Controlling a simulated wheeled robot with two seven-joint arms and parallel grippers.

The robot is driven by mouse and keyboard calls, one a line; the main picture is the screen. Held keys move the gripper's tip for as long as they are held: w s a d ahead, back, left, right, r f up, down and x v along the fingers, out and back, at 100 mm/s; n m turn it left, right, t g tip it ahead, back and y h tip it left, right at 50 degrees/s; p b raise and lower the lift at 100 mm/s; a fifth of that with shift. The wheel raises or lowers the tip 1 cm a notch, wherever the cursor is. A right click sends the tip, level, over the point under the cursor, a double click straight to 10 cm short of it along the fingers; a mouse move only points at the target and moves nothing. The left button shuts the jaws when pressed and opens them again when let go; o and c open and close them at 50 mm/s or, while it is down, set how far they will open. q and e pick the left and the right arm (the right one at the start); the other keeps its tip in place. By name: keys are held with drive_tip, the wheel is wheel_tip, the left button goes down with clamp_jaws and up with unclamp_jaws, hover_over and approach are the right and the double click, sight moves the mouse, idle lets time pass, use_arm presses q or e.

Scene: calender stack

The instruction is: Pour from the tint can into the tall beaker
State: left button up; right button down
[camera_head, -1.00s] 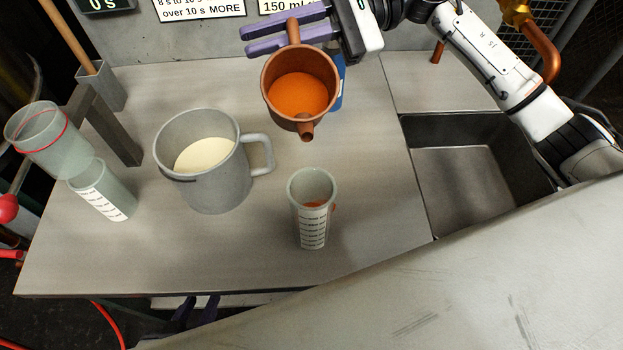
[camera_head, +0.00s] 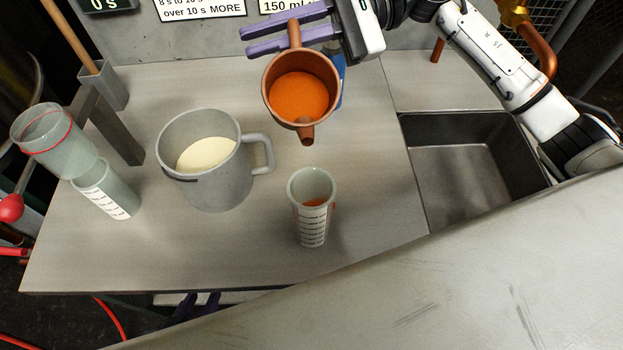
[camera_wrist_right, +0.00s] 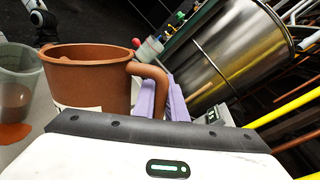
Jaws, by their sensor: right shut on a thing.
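The tint can (camera_head: 272,103) is a copper-brown pot with orange liquid inside and a short spout toward the beaker. My right gripper (camera_head: 290,37) is shut on its handle, with purple fingers. It holds the can above and behind the tall beaker (camera_head: 312,228), nearly upright. No stream shows at the spout. The beaker is clear with a dark scale, stands upright on the table, and has some orange in it. The wrist view shows the can (camera_wrist_right: 90,80) beside the beaker (camera_wrist_right: 15,70). Dark purple shapes below the table's front edge may be my left gripper (camera_head: 207,300).
A grey mug (camera_head: 225,190) with cream liquid stands left of the beaker. A clear vessel with a red ring (camera_head: 60,145) and a scaled beaker (camera_head: 108,195) are at far left. A sink (camera_head: 470,180) is at right. The table (camera_head: 250,255) is bare in front.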

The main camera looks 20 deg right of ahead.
use_arm(q)
drive_tip(key=shift+r+p, duration=0.7)
drive_tip(key=shift+p, duration=0.25)
use_arm(e)
drive_tip(key=shift+s+a+r+n, duration=0.15)
drive_tip(key=shift+s+r+n, duration=0.45)
drive_tip(key=shift+r, duration=0.3)
